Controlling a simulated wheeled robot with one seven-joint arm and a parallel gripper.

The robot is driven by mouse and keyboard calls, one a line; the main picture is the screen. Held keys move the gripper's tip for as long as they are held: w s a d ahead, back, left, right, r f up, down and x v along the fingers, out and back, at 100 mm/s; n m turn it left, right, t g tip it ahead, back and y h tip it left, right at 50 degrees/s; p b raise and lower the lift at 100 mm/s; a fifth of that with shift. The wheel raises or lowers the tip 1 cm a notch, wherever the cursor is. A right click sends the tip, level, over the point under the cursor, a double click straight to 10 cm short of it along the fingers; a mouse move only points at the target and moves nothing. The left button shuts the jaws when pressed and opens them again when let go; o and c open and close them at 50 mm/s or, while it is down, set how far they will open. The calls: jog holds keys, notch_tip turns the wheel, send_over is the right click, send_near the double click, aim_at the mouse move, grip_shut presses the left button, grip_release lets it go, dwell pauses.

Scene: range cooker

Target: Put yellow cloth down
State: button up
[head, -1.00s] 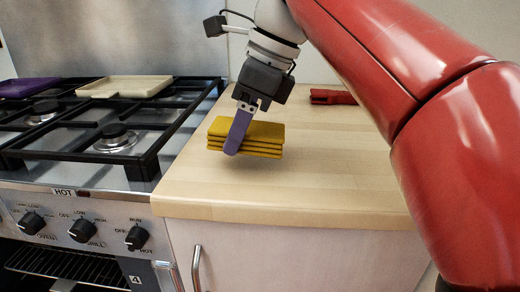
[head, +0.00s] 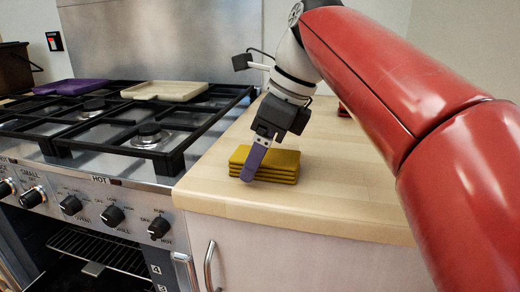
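The yellow cloth (head: 275,162), folded into a thick stack of layers, is at the wooden counter top (head: 330,205), near its front left. It lies level. I cannot tell for sure whether its underside touches the wood. My gripper (head: 254,165) points down at the cloth's left part, with one purple finger across its near face. The other finger is hidden behind the cloth. The gripper appears shut on the cloth.
The range cooker (head: 100,180) with black grates stands left of the counter. A cream tray (head: 165,91) and a purple item (head: 68,87) lie on its back. A red object (head: 344,110) is partly hidden behind my arm. The counter right of the cloth is clear.

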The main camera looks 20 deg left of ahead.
aim_at(280, 156)
dwell(0.3)
jog(key=v, duration=0.7)
jog(key=shift+d+r, duration=0.3)
